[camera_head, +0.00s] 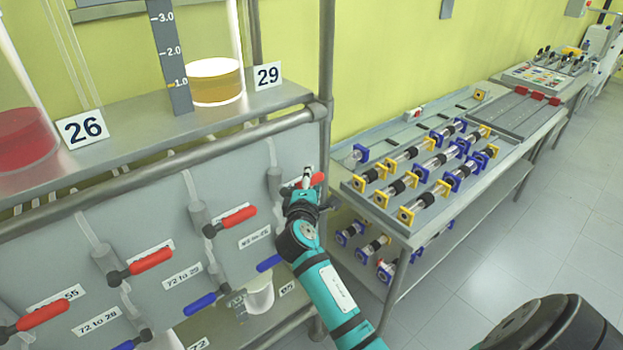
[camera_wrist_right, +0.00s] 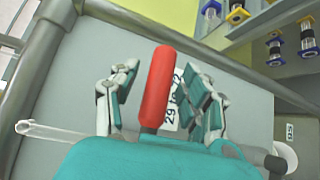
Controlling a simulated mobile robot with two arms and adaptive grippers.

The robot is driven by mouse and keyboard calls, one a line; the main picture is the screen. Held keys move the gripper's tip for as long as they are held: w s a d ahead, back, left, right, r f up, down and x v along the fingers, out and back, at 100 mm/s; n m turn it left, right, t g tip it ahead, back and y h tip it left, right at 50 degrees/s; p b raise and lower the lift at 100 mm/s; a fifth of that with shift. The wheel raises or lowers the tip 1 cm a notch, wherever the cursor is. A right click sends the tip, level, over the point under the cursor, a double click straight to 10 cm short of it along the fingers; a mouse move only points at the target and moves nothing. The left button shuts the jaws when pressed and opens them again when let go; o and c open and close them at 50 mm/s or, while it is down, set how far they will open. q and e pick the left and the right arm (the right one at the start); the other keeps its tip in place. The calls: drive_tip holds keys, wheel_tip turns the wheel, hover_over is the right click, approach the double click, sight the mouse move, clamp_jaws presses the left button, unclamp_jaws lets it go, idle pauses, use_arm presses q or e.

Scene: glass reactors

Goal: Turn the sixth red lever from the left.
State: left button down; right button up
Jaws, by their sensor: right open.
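Several red levers sit in a row on the grey panel in the head view, among them one at the left edge (camera_head: 40,315), one in the middle (camera_head: 152,260) and one further right (camera_head: 238,215). The rightmost visible red lever (camera_head: 318,178) is at my right gripper (camera_head: 308,183). In the right wrist view this red lever (camera_wrist_right: 158,85) stands between the two fingers of the open right gripper (camera_wrist_right: 160,98). The fingers lie on either side of it, with a visible gap on each side. The lever's base is hidden by the gripper body. My left gripper is not in view.
Blue levers (camera_head: 200,303) sit lower on the panel. A metal post (camera_head: 326,60) rises just behind the right gripper. A shelf above holds glass vessels with red and yellow liquid (camera_head: 215,82). A bench (camera_head: 425,222) with sight-glass fittings stands to the right.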

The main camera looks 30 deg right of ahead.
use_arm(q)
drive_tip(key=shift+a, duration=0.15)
use_arm(e)
drive_tip(key=shift+a, duration=0.15)
drive_tip(key=shift+c, duration=0.3)
clamp_jaws()
